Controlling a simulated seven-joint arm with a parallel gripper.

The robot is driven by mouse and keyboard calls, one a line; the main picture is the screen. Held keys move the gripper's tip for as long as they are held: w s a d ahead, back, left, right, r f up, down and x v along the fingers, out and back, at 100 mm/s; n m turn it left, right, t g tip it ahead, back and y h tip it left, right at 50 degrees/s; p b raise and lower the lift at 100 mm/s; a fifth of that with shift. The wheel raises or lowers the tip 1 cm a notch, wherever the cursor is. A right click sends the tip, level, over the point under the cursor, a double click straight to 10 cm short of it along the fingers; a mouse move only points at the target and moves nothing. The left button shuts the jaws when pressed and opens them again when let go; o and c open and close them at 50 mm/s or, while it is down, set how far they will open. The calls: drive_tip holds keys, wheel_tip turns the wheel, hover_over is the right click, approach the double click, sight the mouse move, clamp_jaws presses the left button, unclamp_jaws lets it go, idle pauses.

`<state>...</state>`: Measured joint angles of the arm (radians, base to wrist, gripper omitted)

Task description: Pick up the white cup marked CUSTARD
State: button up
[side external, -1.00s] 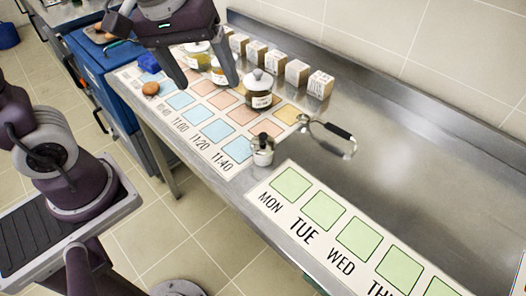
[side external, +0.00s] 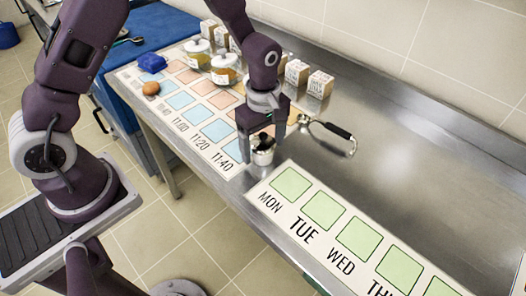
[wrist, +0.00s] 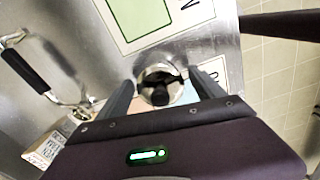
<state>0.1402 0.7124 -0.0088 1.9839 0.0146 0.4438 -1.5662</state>
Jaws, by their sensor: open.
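No white cup with a readable CUSTARD mark shows. A small pale, silvery vessel with a black top (side external: 262,157) stands on the steel counter by the front end of the time chart. My gripper (side external: 263,150) is open and low over it, with a finger on either side. In the wrist view the vessel (wrist: 152,74) is between and just ahead of the open fingertips, its black knob and handle showing. I cannot tell whether the fingers touch it. No writing on it can be read.
A black-handled metal tool (side external: 335,131) lies just right of the vessel. A blue item (side external: 152,63) and a brown round item (side external: 151,88) are at left. The weekday chart (side external: 340,235) is clear.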

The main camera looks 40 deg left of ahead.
clamp_jaws()
idle(0.4)
